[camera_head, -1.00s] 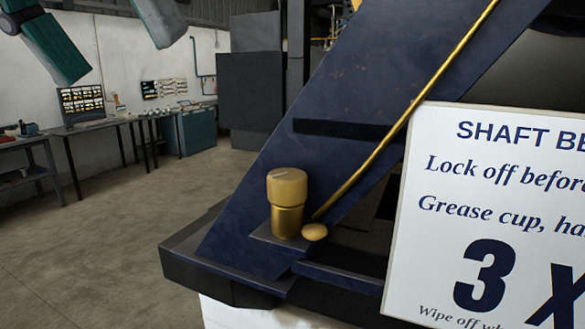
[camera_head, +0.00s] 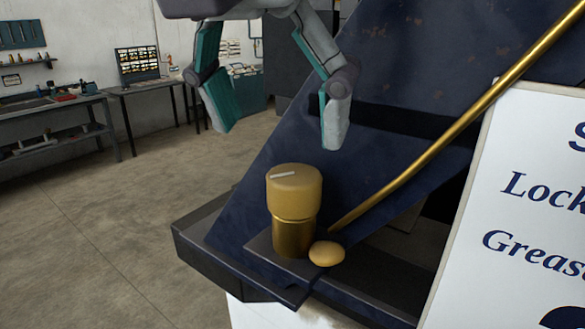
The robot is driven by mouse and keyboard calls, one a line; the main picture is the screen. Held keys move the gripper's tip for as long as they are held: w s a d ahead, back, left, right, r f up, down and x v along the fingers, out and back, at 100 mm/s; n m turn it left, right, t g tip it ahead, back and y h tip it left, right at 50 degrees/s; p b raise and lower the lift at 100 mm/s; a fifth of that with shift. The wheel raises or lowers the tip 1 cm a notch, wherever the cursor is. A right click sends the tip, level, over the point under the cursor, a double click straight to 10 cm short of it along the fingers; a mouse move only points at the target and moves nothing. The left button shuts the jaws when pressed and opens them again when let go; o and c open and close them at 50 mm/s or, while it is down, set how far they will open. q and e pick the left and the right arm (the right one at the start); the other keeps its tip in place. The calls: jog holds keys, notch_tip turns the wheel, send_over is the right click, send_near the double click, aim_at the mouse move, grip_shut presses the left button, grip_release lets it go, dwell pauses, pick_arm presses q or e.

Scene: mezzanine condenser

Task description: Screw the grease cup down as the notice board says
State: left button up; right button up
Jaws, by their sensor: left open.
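The brass grease cup (camera_head: 294,210) stands upright on a small dark ledge of the blue frame (camera_head: 385,110). Its round cap carries a pale line mark on top. A brass pipe (camera_head: 440,135) slopes down from the upper right to a rounded brass piece (camera_head: 326,253) beside the cup's base. My left gripper (camera_head: 278,128) hangs above the cup, its two fingers spread wide and empty, apart from the cup. The white notice board (camera_head: 530,220) is cut off at the right; only parts of words such as "Lock" and "Greas" show. My right gripper is not in view.
The dark ledge (camera_head: 215,255) juts out left of the cup above a white block (camera_head: 265,312). The floor (camera_head: 110,220) between is clear.

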aim_at(293, 174)
pick_arm(q)
jog(key=x, duration=0.6)
jog(key=shift+w+d+p, duration=0.2)
jog(key=shift+w+p, duration=0.05)
jog(key=shift+p, duration=0.1)
jog(key=shift+w+f, duration=0.15)
jog(key=shift+f, duration=0.5)
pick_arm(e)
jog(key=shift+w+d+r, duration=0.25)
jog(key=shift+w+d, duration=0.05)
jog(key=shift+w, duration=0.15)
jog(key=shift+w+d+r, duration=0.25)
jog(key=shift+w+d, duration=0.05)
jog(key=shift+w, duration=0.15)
pick_arm(q)
jog(key=shift+d, duration=0.1)
jog(key=c, duration=1.2)
jog(key=shift+o, duration=0.2)
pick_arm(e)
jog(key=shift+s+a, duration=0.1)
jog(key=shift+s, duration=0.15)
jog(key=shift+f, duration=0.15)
